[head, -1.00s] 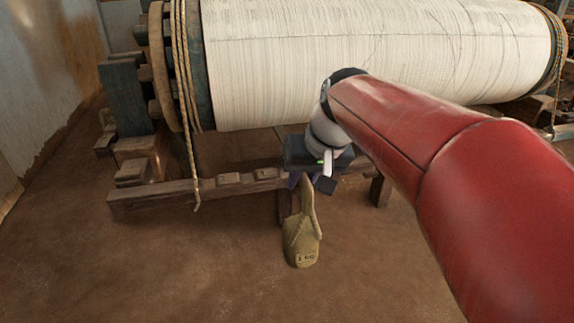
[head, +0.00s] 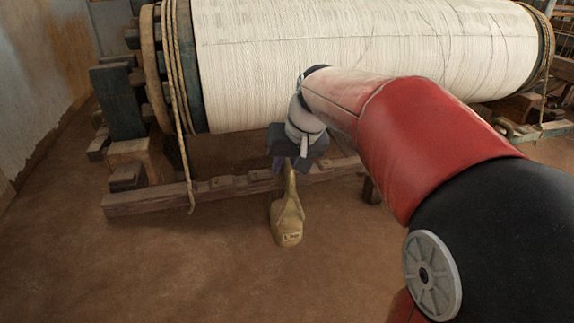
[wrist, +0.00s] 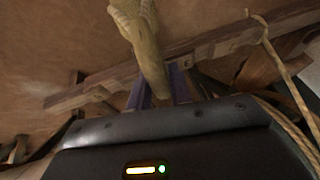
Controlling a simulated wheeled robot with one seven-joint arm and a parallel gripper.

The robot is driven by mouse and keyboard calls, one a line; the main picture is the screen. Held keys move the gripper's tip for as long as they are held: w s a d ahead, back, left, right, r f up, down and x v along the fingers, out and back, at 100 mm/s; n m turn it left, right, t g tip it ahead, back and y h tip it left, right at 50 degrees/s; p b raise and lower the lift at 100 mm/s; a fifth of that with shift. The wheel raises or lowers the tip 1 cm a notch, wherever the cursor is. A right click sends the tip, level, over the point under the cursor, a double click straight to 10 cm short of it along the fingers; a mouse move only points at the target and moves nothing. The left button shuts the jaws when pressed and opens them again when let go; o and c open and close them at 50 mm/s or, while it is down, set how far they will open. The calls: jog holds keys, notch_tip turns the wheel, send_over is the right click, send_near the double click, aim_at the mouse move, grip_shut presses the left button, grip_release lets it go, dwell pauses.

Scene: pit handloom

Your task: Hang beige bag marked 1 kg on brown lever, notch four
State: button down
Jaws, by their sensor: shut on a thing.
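The beige bag (head: 286,228) hangs upright below my gripper, its small "1 kg" label facing the head camera. My gripper (head: 283,166) is shut on the bag's narrow upper part. The wrist view shows the bag (wrist: 138,25) between the two purple-blue fingers (wrist: 160,88). The brown lever (head: 155,199) is a long wooden bar running left to right low under the big roll, with raised blocks along its top. It also crosses the wrist view (wrist: 235,42). My gripper and the bag hide part of the lever in the head view. I cannot tell which notch is the fourth.
The large roll of white warp (head: 350,60) lies just above and behind my gripper. A rope (head: 180,120) hangs from its left end down past the lever. Wooden blocks (head: 128,160) stand at the left. The brown floor (head: 200,265) in front is clear.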

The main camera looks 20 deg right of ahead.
jog(key=shift+w+p, duration=1.3)
jog(key=shift+w, duration=2.25)
jog(key=shift+f+b, duration=1)
jog(key=shift+f, duration=0.15)
jog(key=shift+s+f, duration=0.1)
jog(key=shift+f, duration=0.2)
jog(key=c, duration=1.2)
grip_release()
jog(key=shift+f, duration=0.2)
jog(key=v, duration=0.8)
jog(key=s+f, duration=0.2)
jog(key=s, duration=0.6)
jog(key=s+a+f+h+p, duration=0.1)
jog(key=s+f, duration=0.1)
jog(key=s, duration=0.7)
jog(key=s+f+t+h+p, duration=0.1)
jog(key=s+f, duration=0.1)
jog(key=s, duration=0.6)
jog(key=shift+s+a+f, duration=0.25)
jog(key=shift+s+f, duration=0.1)
jog(key=shift+s, duration=0.05)
